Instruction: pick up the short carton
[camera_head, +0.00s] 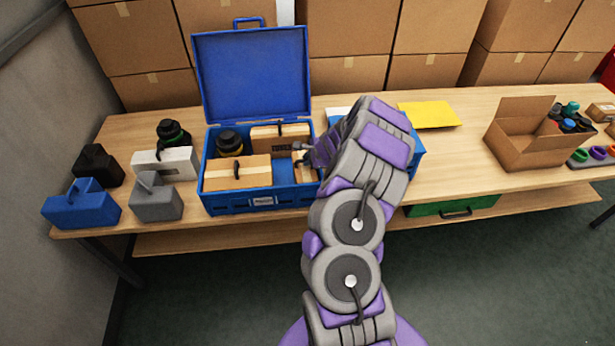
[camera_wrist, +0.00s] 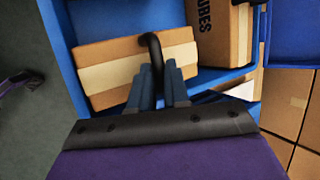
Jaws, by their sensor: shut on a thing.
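The blue toolbox (camera_head: 263,204) stands open on the bench, with several things in its compartments. The short carton (camera_head: 302,172) is in its right part in the head view, mostly hidden by my arm. In the wrist view the short carton (camera_wrist: 105,69), brown with a pale tape band, lies by the blue wall, slightly tilted in the picture. My gripper (camera_wrist: 163,66) is shut on its black loop handle (camera_wrist: 152,47). In the head view my gripper (camera_head: 303,157) is over the right part of the toolbox, its fingertips hard to make out.
The carton marked TUBES (camera_head: 278,133) is close behind; another carton (camera_head: 237,173) and a dark bottle (camera_head: 229,142) are to the left. The raised lid (camera_head: 252,75) stands behind. A blue container (camera_head: 418,157) is to the right, partly behind my arm.

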